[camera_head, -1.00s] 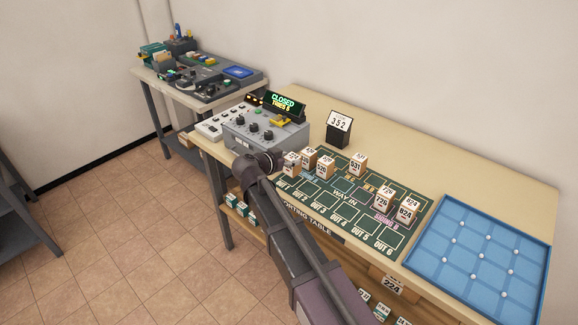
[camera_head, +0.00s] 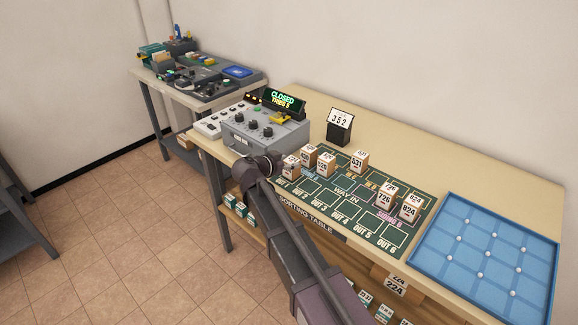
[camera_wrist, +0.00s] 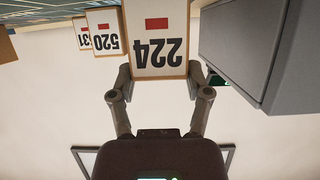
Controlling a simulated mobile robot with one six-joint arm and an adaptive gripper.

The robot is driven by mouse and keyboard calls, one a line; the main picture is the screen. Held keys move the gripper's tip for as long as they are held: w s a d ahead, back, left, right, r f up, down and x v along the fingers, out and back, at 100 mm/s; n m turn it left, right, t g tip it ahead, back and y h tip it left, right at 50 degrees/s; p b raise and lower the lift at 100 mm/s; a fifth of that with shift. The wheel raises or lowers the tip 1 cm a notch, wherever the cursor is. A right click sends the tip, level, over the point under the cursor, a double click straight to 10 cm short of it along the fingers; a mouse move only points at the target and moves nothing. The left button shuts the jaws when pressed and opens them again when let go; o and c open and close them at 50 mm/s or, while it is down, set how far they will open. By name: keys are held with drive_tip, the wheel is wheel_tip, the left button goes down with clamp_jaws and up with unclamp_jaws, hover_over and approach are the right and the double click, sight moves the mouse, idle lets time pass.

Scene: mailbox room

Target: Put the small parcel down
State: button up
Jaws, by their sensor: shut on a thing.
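The small parcel (camera_head: 290,167), a white-faced box marked 224 with a red patch, is at the left end of the green sorting mat (camera_head: 342,206). It fills the top middle of the wrist view (camera_wrist: 157,38), where its number appears upside down. My gripper (camera_head: 279,165) is shut on the parcel, one finger at each side in the wrist view (camera_wrist: 160,75). My arm hides part of the mat's left front, and I cannot tell whether the parcel's underside touches the mat.
Parcel 520 (camera_head: 325,165) and another parcel (camera_head: 308,156) stand close beside it. Parcel 531 (camera_head: 359,161), 726 (camera_head: 386,197) and 824 (camera_head: 411,207) stand farther right. A grey control box (camera_head: 265,132) is close behind left. A blue tray (camera_head: 484,255) lies at right.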

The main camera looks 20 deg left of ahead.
drive_tip(key=shift+f, duration=0.15)
drive_tip(key=o, duration=1.2)
drive_tip(key=shift+s+r, duration=0.2)
drive_tip(key=shift+r, duration=0.1)
drive_tip(key=p+v, duration=0.4)
drive_tip(key=v, duration=0.7)
drive_tip(key=shift+s+a+p, duration=0.2)
drive_tip(key=shift+p, duration=0.15)
